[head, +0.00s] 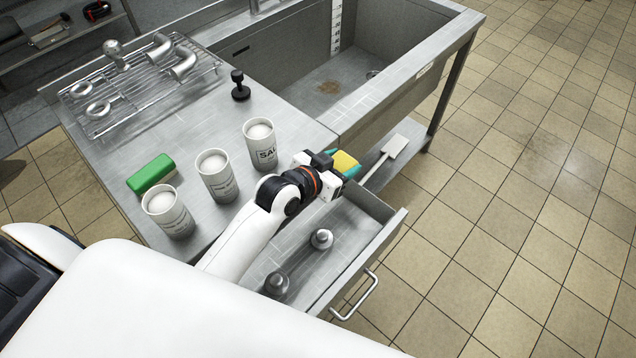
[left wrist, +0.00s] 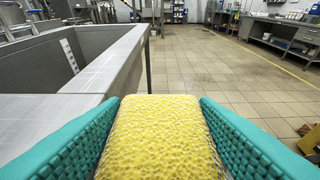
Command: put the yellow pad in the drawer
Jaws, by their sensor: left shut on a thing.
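The yellow pad (head: 345,162) is in my left gripper (head: 341,165), past the right edge of the steel table and near the far end of the open drawer. In the left wrist view the yellow pad (left wrist: 160,135) fills the space between the two teal fingers of my left gripper (left wrist: 160,140). The drawer (head: 362,238) is pulled out below the table's right side, its handle (head: 357,296) facing the lower right. Two grey metal pieces stand in it, one at the middle (head: 321,239) and one nearer (head: 276,284). My right gripper is not seen.
Three white cups, one marked (head: 260,143), one in the middle (head: 217,175) and one near (head: 168,211), stand on the table beside my left arm. A green pad (head: 151,173), a black knob-like piece (head: 240,86) and a wire rack (head: 140,85) are behind. A sink (head: 345,75) adjoins.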

